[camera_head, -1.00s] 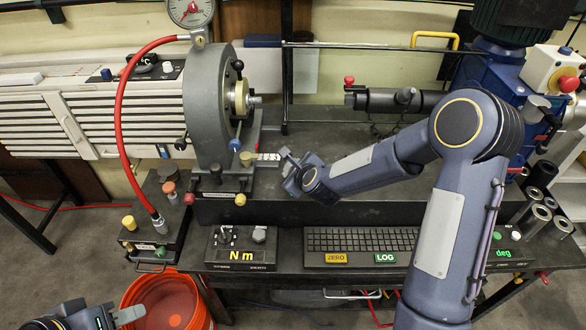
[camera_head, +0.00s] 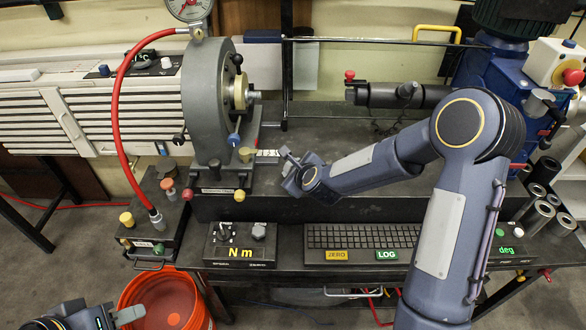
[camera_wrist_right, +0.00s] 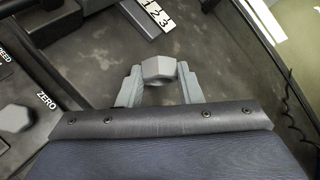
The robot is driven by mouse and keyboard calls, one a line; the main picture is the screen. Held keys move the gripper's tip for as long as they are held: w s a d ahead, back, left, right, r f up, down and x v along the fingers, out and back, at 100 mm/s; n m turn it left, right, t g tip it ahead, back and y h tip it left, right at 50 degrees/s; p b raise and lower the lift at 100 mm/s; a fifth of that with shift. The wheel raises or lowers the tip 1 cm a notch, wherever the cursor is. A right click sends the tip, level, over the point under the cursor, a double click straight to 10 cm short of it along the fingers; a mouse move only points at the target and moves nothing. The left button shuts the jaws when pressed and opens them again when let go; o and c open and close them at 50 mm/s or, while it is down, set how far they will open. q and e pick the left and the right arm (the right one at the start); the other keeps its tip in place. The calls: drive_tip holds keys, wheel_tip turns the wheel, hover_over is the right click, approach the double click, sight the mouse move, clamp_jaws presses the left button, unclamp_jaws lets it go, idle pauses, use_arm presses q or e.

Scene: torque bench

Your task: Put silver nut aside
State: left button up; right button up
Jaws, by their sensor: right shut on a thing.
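The silver nut (camera_wrist_right: 158,68) is a grey hexagonal piece between the fingertips of my right gripper (camera_wrist_right: 160,84) in the right wrist view. The fingers are shut on its two sides. In the head view my right gripper (camera_head: 287,160) is over the dark bench, just right of the grey round machine head; the nut is small there and hard to make out. My left gripper (camera_head: 126,316) is at the bottom left edge beside the orange bucket, far from the nut. It is partly cut off, so its opening does not show.
A numbered block (camera_wrist_right: 154,14) lies just beyond the nut. The grey machine head (camera_head: 210,110) with a spindle stands left of my right gripper. A keyboard (camera_head: 362,240) and Nm display box (camera_head: 240,245) are in front. An orange bucket (camera_head: 204,312) stands on the floor.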

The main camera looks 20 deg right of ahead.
use_arm(q)
drive_tip(key=shift+f+b, duration=0.6)
drive_tip(key=shift+f, duration=0.05)
use_arm(e)
drive_tip(key=shift+f, duration=0.55)
